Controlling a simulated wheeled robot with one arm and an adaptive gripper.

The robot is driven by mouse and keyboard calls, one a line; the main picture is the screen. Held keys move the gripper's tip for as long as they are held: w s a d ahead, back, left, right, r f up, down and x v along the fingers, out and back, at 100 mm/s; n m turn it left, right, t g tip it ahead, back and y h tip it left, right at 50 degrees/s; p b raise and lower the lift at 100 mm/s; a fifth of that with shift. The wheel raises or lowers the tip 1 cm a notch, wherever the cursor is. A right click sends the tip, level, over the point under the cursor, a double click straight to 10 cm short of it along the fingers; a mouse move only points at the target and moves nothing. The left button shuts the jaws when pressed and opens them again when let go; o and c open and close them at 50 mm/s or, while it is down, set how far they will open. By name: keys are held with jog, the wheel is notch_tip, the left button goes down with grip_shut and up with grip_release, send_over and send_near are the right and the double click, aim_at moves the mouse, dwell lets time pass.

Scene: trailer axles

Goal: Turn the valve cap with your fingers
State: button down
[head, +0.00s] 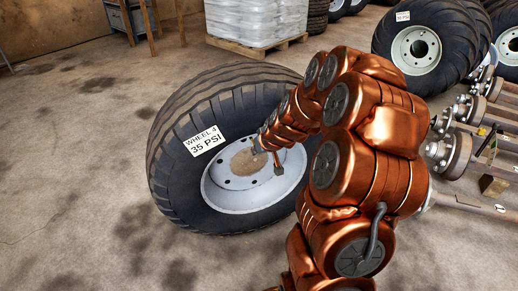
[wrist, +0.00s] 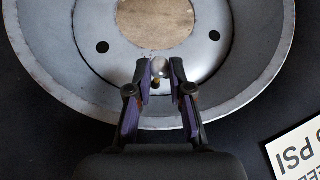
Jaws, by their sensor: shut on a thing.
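The wheel (head: 175,165) lies on the floor, labelled "WHEEL 4, 35 PSI". Its pale grey rim (head: 245,200) faces up, with a brownish round centre. In the wrist view the rim (wrist: 60,75) fills the upper part. My gripper (wrist: 160,73) has its two fingertips closed on the small, pale, shiny valve cap (wrist: 160,68). The fingers hide the cap's sides. In the head view the cap is too small to make out.
Another large wheel (head: 420,60) stands at the back right. Axles with hubs (head: 450,155) lie along the right. A wrapped pallet load (head: 255,20) stands behind the wheel. The concrete floor at the left is clear.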

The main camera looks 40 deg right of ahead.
jog(key=shift+s+a+b, duration=0.3)
jog(key=shift+s, duration=0.8)
jog(key=shift+s+a+b, duration=0.25)
jog(key=shift+s+b, duration=0.05)
jog(key=shift+s, duration=0.75)
